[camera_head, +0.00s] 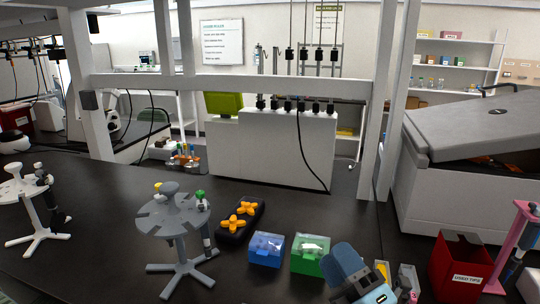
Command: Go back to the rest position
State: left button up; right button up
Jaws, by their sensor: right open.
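My right gripper (396,281) is low in the head view, right of centre, with its blue and white wrist in front of the bench's near part. Its jaws are open and I see nothing held between them. It is to the right of the green box and left of the red bin. My left arm and gripper are not in the picture.
On the black bench (105,215) stand a white pipette stand (36,205), a grey pipette stand (175,225), a black rack with orange pieces (240,218), a blue box (266,249), a green box (310,255), a red bin labelled used tips (460,264) and a pink stand (512,245). A large grey-lidded machine (470,150) is at right.

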jog(key=s+d+f+m+g+h, duration=0.35)
jog(key=d+f+m+h, duration=0.25)
jog(key=f+m, duration=0.3)
jog(key=s+d+f+m+g+h, duration=0.2)
jog(key=d+f+m+g+h, duration=0.2)
jog(key=d+f+m+h, duration=0.3)
jog(key=s+d+f+m+g+y, duration=0.1)
jog(key=s+f+m+g, duration=0.2)
jog(key=s+f+g, duration=0.4)
jog(key=s+d+f+m+g, duration=0.1)
jog(key=s+f+m+g, duration=0.25)
jog(key=s, duration=0.55)
jog(key=w+a+f+n+t+y+p, duration=0.1)
jog(key=w+a+f+t+y+p, duration=0.2)
jog(key=w+a+f+t+p, duration=0.3)
jog(key=shift+a+f+t+p, duration=0.25)
jog(key=shift+f+t+p, duration=0.25)
jog(key=shift+t, duration=0.8)
